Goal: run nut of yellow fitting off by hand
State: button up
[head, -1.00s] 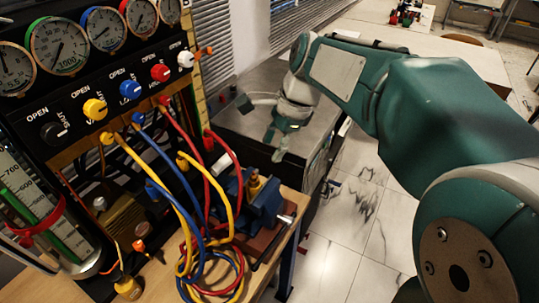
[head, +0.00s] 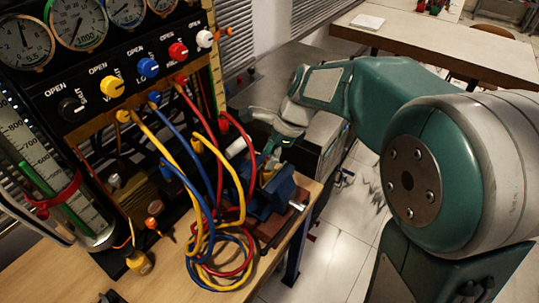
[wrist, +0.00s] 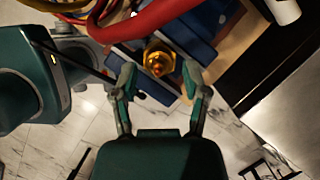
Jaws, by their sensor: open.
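The yellow fitting (wrist: 158,60) is a brass-yellow hex piece with a pointed top, held upright in a blue vise (wrist: 185,47). In the wrist view my gripper (wrist: 160,78) is open, with its two fingertips just short of the fitting, one toward each side. Whether either finger touches the fitting, I cannot tell. In the head view my gripper (head: 267,160) is by the fitting, which is mostly hidden there, above the blue vise (head: 272,198).
Red, blue and yellow hoses (head: 207,190) hang from the valve panel (head: 130,75) and coil on the wooden bench (head: 160,275) left of the vise. A red hose (wrist: 125,25) passes close beside the fitting. Open floor lies right of the bench.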

jog(key=shift+f, duration=0.15)
jog(key=shift+a, duration=0.1)
grip_shut()
